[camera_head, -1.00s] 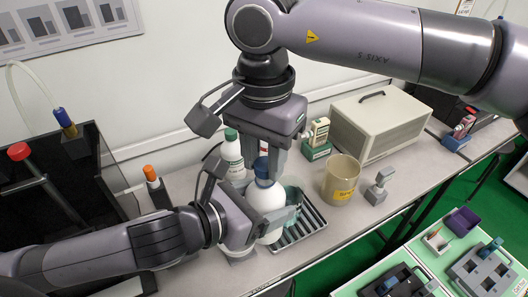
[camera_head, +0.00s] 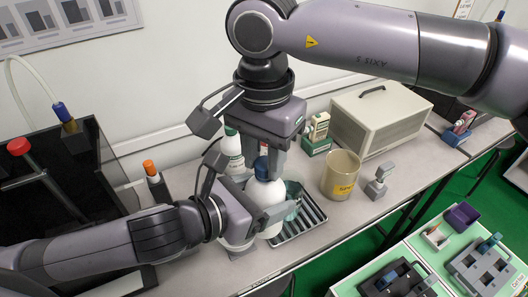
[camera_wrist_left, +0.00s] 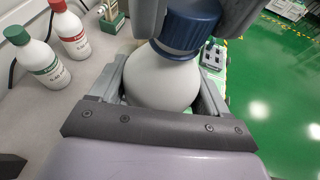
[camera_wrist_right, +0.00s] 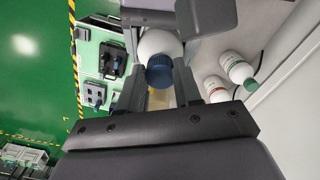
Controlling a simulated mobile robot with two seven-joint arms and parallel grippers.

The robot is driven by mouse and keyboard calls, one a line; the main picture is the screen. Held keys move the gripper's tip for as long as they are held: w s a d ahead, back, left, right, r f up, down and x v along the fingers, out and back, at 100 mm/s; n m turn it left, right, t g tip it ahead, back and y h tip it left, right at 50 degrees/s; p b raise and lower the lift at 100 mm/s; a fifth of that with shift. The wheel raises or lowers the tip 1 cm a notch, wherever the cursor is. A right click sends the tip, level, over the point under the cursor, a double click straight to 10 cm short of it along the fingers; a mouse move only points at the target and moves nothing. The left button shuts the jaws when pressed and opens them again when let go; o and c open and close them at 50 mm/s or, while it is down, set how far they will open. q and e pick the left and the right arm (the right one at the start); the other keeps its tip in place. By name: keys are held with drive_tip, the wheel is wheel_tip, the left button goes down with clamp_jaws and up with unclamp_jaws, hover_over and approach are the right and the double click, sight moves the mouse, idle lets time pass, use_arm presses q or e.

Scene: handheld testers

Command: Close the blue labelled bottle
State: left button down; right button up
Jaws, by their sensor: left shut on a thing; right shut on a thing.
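The blue-capped bottle (camera_head: 264,192) is white and rounded and stands upright at the front of the bench. Its blue cap (camera_wrist_left: 190,28) sits on the neck; how tightly it is seated cannot be told. My left gripper (camera_head: 272,214) is shut around the white body from the side. The left wrist view shows the body (camera_wrist_left: 163,82) between its fingers. My right gripper (camera_head: 263,160) comes down from above and is shut on the blue cap, which shows between its fingers in the right wrist view (camera_wrist_right: 160,72). The bottle's label is hidden.
A ribbed tray (camera_head: 306,222) and a teal container (camera_head: 293,192) are close beside the bottle. A green-capped bottle (camera_wrist_left: 40,60) and a red-capped bottle (camera_wrist_left: 72,32) stand behind it. A beige mug (camera_head: 340,176) and a beige box (camera_head: 380,122) are to the right.

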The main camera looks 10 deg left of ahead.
drive_tip(key=m, duration=0.7)
drive_tip(key=shift+w+a, duration=0.1)
drive_tip(key=m, duration=0.6)
drive_tip(key=shift+w, duration=0.1)
drive_tip(key=m, duration=0.6)
drive_tip(key=shift+w, duration=0.1)
drive_tip(key=m, duration=0.6)
drive_tip(key=shift+m, duration=0.3)
drive_tip(key=m, duration=0.4)
drive_tip(key=shift+w+m, duration=0.1)
drive_tip(key=shift+m, duration=0.2)
drive_tip(key=m, duration=0.6)
drive_tip(key=shift+d, duration=0.25)
drive_tip(key=m, duration=1.2)
drive_tip(key=shift+s+d, duration=0.1)
drive_tip(key=shift+s, duration=0.1)
